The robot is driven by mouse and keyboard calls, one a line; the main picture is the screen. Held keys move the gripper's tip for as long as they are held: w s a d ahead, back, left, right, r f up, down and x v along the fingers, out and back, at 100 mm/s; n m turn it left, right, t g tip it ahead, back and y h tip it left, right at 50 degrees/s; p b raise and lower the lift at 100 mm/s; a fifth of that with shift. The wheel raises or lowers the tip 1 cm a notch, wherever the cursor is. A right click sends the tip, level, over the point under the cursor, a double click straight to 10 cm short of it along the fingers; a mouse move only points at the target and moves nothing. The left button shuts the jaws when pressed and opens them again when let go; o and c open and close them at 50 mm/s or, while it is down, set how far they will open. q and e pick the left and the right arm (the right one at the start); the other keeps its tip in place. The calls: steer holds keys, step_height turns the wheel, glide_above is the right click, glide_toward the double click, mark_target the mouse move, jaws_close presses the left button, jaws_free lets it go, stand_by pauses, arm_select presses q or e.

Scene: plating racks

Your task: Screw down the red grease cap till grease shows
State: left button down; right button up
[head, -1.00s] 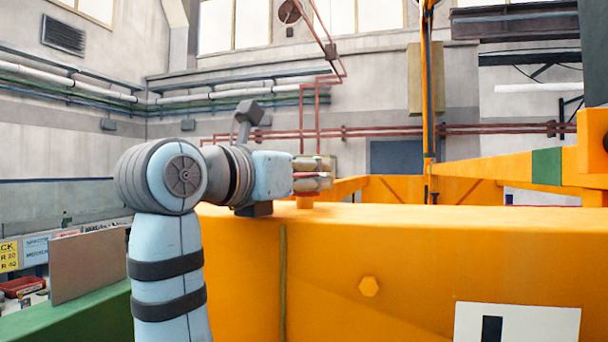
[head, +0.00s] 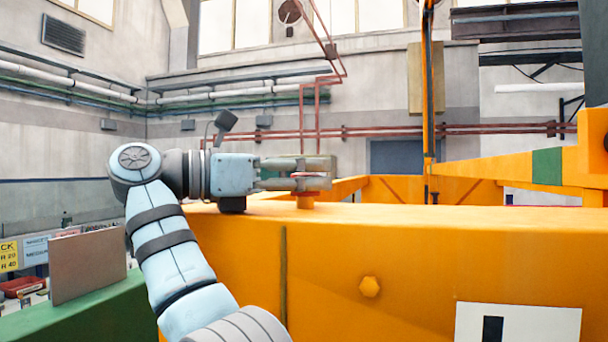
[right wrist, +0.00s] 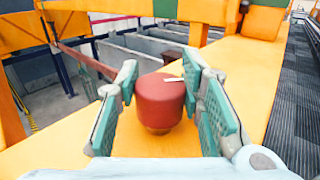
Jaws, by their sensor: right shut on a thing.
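The red grease cap (right wrist: 160,103) sits upright on a yellow stub on top of the yellow beam (right wrist: 248,66). A short pale mark shows on its top edge. In the right wrist view my right gripper (right wrist: 168,92) has its green-padded fingers on both sides of the cap and is shut on it. In the head view the right gripper (head: 318,181) reaches in level from the left, and only a little red of the cap (head: 312,175) shows between its fingers. I cannot make out grease at the cap's base. My left gripper is not in view.
The yellow beam's front face (head: 400,260) fills the lower right, with a yellow bolt head (head: 369,286) and a white plate (head: 517,322). A brown board (head: 88,266) stands on a green ledge at left. Grey tanks (right wrist: 140,50) lie beyond the beam.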

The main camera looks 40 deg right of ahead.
stand_by(0.3)
steer(key=o, duration=1.1)
steer(key=shift+o, duration=0.4)
steer(key=shift+d, duration=0.1)
steer(key=shift+n+t, duration=0.3)
steer(key=shift+t, duration=0.1)
